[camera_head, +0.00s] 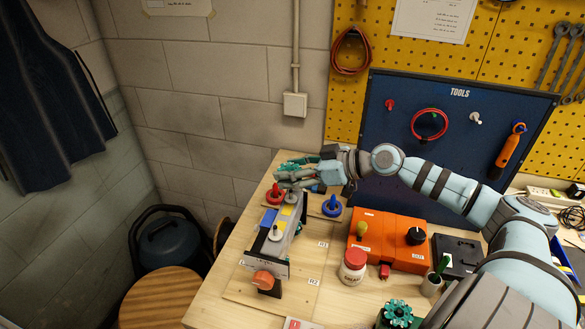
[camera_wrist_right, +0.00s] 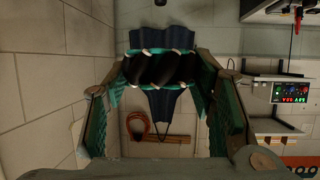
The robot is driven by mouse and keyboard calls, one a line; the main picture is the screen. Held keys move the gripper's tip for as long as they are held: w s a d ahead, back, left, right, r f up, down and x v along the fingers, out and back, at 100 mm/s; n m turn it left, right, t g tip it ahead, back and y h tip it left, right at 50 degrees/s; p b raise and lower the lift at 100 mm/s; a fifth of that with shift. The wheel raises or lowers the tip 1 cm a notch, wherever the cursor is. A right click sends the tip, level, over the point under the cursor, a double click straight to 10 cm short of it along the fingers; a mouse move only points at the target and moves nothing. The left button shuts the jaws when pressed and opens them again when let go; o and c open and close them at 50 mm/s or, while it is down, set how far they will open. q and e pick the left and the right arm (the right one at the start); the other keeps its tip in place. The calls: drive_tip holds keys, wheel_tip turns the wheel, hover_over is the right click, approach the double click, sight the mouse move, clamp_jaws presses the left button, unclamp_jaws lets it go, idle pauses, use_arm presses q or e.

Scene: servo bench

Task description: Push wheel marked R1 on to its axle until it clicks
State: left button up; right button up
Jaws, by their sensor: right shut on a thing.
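My right gripper (camera_head: 285,177) is shut on a wheel with black slanted rollers and teal side plates (camera_wrist_right: 162,69). In the wrist view the wheel sits edge-on between the two fingers. My left gripper is not in view.
Red (camera_head: 275,196) and blue (camera_head: 331,206) knobbed pieces stand beside the chassis. An orange box (camera_head: 388,241), a red-lidded jar (camera_head: 353,266) and a teal wheel (camera_head: 398,313) stand to the right.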

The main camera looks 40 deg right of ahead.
drive_tip(key=f+b, duration=0.2)
drive_tip(key=f, duration=0.1)
drive_tip(key=shift+s, duration=0.2)
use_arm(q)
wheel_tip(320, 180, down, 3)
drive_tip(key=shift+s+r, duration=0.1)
use_arm(e)
drive_tip(key=shift+w+r, duration=0.1)
drive_tip(key=shift+r, duration=0.1)
drive_tip(key=shift+r+p, duration=0.15)
drive_tip(key=shift+p, duration=0.55)
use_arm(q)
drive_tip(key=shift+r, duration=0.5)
use_arm(e)
drive_tip(key=shift+f, duration=0.25)
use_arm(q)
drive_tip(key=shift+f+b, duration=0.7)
use_arm(e)
drive_tip(key=shift+f, duration=0.95)
